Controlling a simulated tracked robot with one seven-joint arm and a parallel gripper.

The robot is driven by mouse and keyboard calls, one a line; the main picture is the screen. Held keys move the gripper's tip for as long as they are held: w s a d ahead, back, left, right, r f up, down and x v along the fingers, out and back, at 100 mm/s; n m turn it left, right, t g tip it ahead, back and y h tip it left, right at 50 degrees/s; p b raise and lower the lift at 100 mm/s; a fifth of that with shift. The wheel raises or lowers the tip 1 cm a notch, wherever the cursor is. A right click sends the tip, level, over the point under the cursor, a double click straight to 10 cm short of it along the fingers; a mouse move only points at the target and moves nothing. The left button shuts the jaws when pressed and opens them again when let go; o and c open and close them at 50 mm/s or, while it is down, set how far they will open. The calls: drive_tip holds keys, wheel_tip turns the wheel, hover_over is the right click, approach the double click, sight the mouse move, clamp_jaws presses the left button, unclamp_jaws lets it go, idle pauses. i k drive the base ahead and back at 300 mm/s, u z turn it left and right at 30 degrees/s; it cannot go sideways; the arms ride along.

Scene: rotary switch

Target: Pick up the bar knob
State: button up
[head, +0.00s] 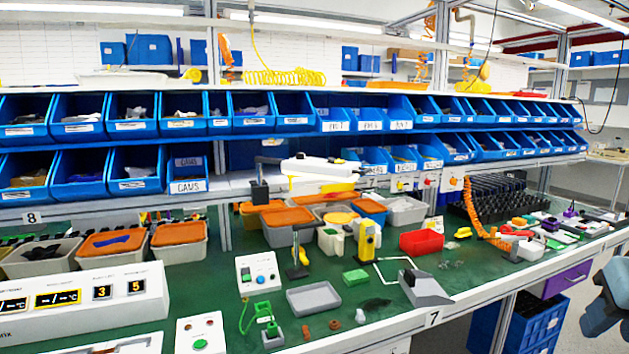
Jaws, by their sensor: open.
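Several small loose parts lie at the front of the green bench top (250,342). They include a reddish-brown piece (306,332), a small brown piece (335,324) and a small pale piece (360,316). They are too small for me to tell which, if any, is the bar knob. A grey-blue part of my arm end, with my gripper (598,316), shows at the right edge, partly cut off. It is open, beyond the bench's front edge and far right of the small parts. I see nothing held in it.
A grey tray (314,298) and a green block (356,277) lie behind the small parts. A grey wedge-shaped device (424,288) stands to their right. A white button box (258,273) and a long display unit (85,302) stand left. Blue bins (80,178) line the shelves.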

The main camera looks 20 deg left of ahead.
sight(360, 317)
drive_tip(key=u, duration=0.85)
drive_tip(key=i, duration=1.05)
drive_tip(key=z, duration=0.1)
drive_tip(key=k, duration=0.8)
drive_tip(key=u, duration=0.2)
drive_tip(key=i, duration=0.8)
drive_tip(key=z, duration=0.1)
